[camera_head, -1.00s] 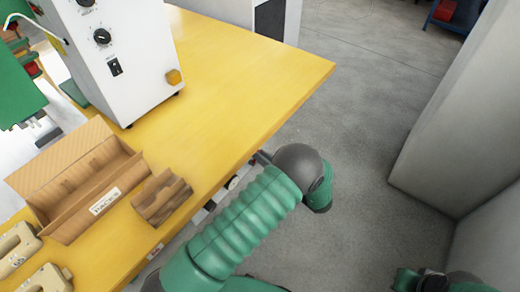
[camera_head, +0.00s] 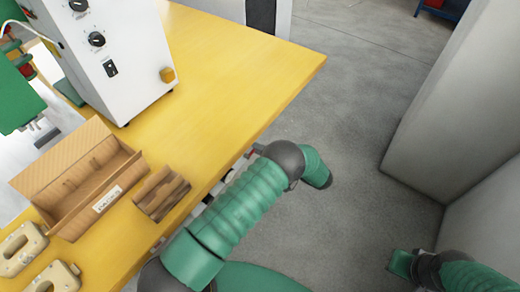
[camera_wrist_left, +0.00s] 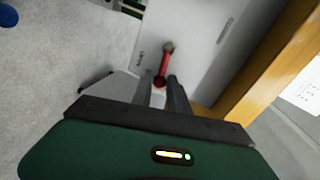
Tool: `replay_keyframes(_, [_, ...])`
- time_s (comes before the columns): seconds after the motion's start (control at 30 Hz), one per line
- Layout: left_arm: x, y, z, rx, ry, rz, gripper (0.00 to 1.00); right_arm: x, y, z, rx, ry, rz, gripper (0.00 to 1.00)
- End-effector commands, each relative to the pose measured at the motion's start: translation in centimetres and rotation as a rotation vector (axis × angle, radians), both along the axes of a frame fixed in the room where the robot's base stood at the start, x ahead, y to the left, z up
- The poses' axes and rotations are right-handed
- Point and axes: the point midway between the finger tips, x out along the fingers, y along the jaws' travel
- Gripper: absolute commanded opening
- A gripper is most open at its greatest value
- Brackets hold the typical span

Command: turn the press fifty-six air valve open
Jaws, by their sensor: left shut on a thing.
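A red lever handle (camera_wrist_left: 163,68) with a grey end (camera_wrist_left: 168,47) shows in the left wrist view, in front of a pale grey panel; I take it for the air valve's handle. My left gripper (camera_wrist_left: 161,84) is shut on the near end of the red handle, one dark finger on each side of it. The fingers hide part of that end. In the head view my left arm reaches along the table's right edge, and its gripper is hidden below.
A yellow-topped table (camera_head: 250,75) holds a white control box (camera_head: 105,60), a cardboard tray (camera_head: 75,185), a small brown block (camera_head: 161,193) and beige parts (camera_head: 22,248). A pale wall block (camera_head: 440,110) stands at right. Bare grey floor lies between.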

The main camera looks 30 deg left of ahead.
Motion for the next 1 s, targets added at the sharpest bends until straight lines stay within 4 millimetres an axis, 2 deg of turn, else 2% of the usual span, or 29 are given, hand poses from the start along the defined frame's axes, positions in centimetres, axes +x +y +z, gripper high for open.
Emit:
replay_keyframes(0.37, [0.41,-0.14,-0.69,0.011,0.150,-0.008,0.00,0.00,0.00,-0.53,0.000,0.000,0.000,0.00])
replay_keyframes(0.87, [0.45,-0.18,-0.84,0.010,0.171,-0.009,0.00,0.00,0.00,-0.57,0.000,0.000,0.000,0.00])
replay_keyframes(0.9, [0.45,-0.18,-0.85,0.009,0.171,-0.009,0.22,0.00,0.00,-0.57,0.000,0.000,0.000,0.00])
replay_keyframes(1.0, [0.40,-0.16,-0.84,0.011,0.171,-0.008,0.33,0.00,0.00,-0.57,0.000,0.000,0.000,0.00])
